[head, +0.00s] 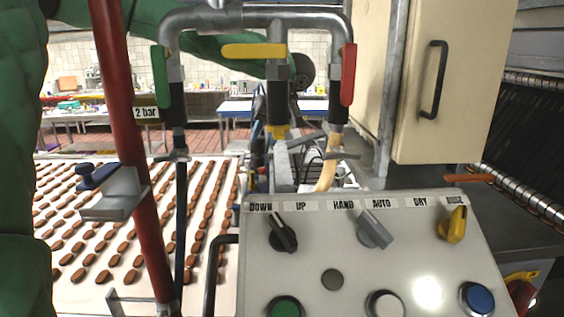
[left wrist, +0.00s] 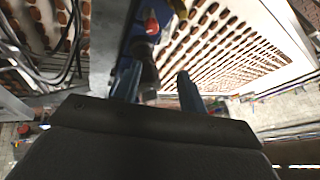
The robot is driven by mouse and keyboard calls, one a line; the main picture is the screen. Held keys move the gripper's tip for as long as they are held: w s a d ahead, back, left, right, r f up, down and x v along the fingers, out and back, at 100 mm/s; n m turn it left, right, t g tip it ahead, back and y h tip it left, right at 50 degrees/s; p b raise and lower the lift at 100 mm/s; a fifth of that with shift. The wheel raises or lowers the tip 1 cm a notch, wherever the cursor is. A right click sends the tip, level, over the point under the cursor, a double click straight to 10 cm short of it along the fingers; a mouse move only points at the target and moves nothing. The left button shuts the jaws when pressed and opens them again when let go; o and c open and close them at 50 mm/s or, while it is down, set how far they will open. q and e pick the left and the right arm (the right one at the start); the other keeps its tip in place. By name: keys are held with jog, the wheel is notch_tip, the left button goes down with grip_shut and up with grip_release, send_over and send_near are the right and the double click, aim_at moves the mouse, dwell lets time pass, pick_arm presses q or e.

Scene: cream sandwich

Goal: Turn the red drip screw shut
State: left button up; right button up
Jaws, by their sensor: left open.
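A small red knob (left wrist: 152,25), which looks like the drip screw, shows in the left wrist view at the top middle, on a dark fitting. My left gripper (left wrist: 157,74) is open below it in that picture, with one finger on each side and nothing clearly held. The knob lies beyond the fingertips, and I cannot tell if a finger touches the fitting. In the head view my left arm reaches in behind the pipes, and the pipes and valves hide most of its hand. I cannot pick out the red screw there. My right gripper is not in view.
Grey pipes with green (head: 160,85), yellow (head: 254,51) and red (head: 348,75) valve handles stand in front of my left arm. A red post (head: 125,150) and a control panel (head: 300,235) are close. A conveyor (head: 212,160) carries rows of brown pieces.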

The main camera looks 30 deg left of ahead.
aim_at(263, 168)
pick_arm(q)
notch_tip(263, 168, down, 7)
jog(key=n+p, duration=0.2)
jog(key=n, duration=0.2)
jog(key=n+h+p, duration=0.1)
jog(key=n+p, duration=0.1)
jog(key=n, duration=0.1)
jog(key=shift+s+a+r+n+g, duration=0.1)
jog(key=shift+n+g, duration=0.2)
jog(key=shift+n, duration=0.1)
jog(key=shift+a+f, duration=0.15)
jog(key=shift+f, duration=0.55)
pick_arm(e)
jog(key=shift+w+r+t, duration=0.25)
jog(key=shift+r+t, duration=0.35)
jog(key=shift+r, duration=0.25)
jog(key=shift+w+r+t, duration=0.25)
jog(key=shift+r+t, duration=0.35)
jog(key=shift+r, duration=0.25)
pick_arm(q)
jog(key=shift+c, duration=0.2)
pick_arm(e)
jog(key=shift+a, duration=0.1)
pick_arm(q)
grip_shut()
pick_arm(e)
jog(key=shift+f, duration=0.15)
